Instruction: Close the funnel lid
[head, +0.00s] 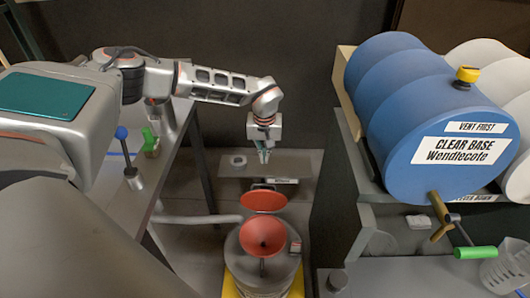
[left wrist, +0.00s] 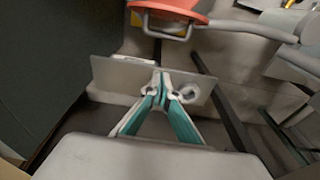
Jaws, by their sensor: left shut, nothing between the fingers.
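The red funnel (head: 266,238) sits in the top of a grey drum in the head view. Its red lid (head: 263,201) stands open behind the bowl, tilted back. In the left wrist view, the lid (left wrist: 178,8) shows at the top edge with a grey handle loop (left wrist: 168,24) on it. My left gripper (head: 263,157) points down, behind and above the lid, apart from it. Its teal fingers (left wrist: 162,85) are shut with nothing between them. My right gripper is in neither view.
The grey drum (head: 243,272) stands on a yellow base. A blue barrel (head: 400,110) with a brass tap (head: 440,215) lies on a rack at the right. A grey bench (head: 170,165) is at the left. A small grey shelf or plate (head: 235,185) is behind the funnel.

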